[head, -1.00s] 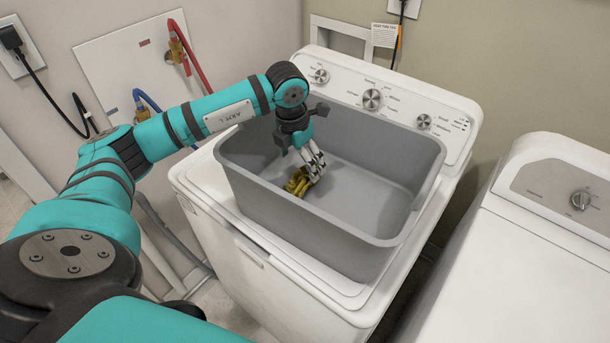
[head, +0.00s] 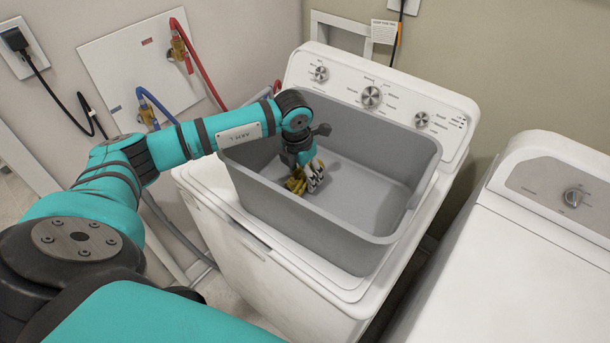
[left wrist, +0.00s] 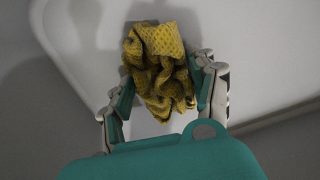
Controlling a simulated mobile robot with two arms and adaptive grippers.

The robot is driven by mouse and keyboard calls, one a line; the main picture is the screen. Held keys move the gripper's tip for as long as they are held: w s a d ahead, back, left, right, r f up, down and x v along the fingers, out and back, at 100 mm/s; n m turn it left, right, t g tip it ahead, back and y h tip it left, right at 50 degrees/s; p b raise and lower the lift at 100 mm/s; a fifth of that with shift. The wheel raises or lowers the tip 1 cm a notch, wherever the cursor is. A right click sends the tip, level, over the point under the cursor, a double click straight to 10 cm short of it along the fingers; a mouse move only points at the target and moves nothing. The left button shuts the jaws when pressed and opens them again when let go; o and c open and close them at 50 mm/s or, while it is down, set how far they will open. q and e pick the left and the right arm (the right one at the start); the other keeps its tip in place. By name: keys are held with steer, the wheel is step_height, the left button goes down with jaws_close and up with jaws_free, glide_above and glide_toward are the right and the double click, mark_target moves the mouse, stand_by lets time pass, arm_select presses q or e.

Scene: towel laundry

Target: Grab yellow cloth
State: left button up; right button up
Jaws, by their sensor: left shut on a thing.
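The yellow cloth (head: 296,183) is a crumpled, waffle-textured piece inside the grey bin, near its left end. The cloth (left wrist: 157,65) also shows in the left wrist view, bunched between the two fingers. My left gripper (head: 311,180) reaches down into the bin and is shut on the cloth. In the left wrist view my left gripper (left wrist: 165,88) has a finger on each side of the bunched cloth. Part of the cloth is hidden behind the fingers in the head view. My right gripper is not in view.
The grey bin (head: 330,235) stands on a white washing machine (head: 265,270), with its walls around my gripper. The rest of its floor is empty. A second white machine (head: 520,260) stands at the right. Hoses and a valve panel (head: 140,70) are on the wall behind my arm.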

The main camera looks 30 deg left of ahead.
arm_select(q)
steer(key=c, duration=0.4)
steer(key=shift+r, duration=0.1)
